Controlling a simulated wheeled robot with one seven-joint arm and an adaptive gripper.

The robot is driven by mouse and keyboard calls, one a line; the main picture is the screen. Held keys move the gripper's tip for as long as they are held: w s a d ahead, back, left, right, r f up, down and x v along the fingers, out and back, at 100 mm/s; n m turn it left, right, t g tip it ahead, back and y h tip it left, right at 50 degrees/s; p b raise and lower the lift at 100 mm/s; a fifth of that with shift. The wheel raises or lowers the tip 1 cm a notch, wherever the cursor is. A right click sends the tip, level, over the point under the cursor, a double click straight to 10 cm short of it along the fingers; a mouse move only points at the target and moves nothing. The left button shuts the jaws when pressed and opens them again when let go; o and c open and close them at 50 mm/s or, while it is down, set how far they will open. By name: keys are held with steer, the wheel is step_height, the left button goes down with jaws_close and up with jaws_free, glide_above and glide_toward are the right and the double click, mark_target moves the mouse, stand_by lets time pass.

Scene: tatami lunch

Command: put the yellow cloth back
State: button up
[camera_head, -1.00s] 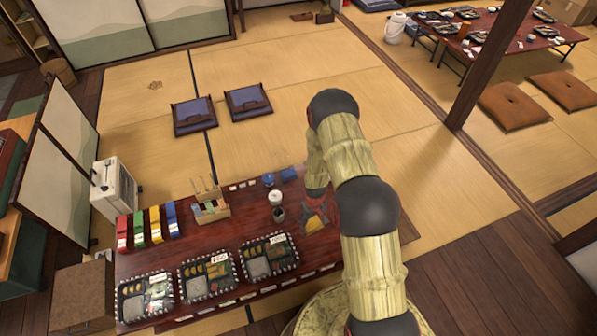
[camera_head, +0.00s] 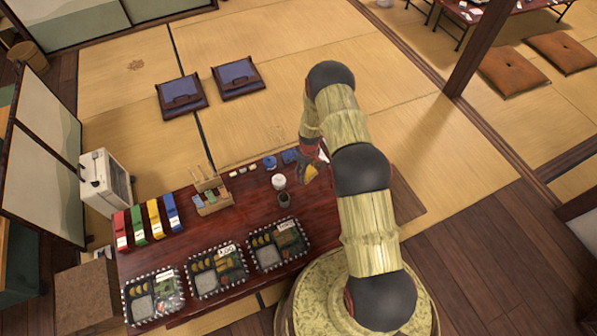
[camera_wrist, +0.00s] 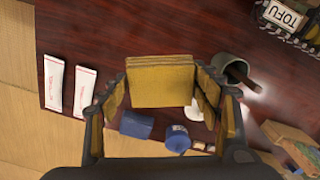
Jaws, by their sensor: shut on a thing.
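My gripper (camera_head: 311,174) is above the back right part of the dark red low table (camera_head: 245,220). In the wrist view, its two fingers stand on either side of a folded yellow cloth (camera_wrist: 160,82), shut on it. The cloth looks flat and layered. In the head view only a small yellow patch (camera_head: 311,170) shows at the fingertips; the arm hides the rest. A folded blue cloth (camera_wrist: 136,124) lies on the table below, beside a round blue container (camera_wrist: 177,138).
A dark cup (camera_head: 284,199) and a white-topped container (camera_head: 278,182) stand close left of my gripper. Lunch trays (camera_head: 217,270) line the front edge. Red, green, yellow and blue labelled items (camera_head: 154,218) stand at the left, near a wooden holder (camera_head: 211,196). White packets (camera_wrist: 54,85) lie below.

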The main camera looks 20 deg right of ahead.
steer(key=w+f+b, duration=0.2)
steer(key=w+f, duration=0.2)
steer(key=w+f+b, duration=0.2)
steer(key=w+f, duration=0.2)
steer(key=w, duration=0.1)
steer(key=shift+w+a, duration=0.1)
steer(key=shift+w, duration=0.05)
steer(key=shift+f+b, duration=0.7)
steer(key=shift+f, duration=0.75)
steer(key=shift+f, duration=0.2)
steer(key=o, duration=1.2)
steer(key=shift+o, duration=0.6)
steer(key=shift+r, duration=0.15)
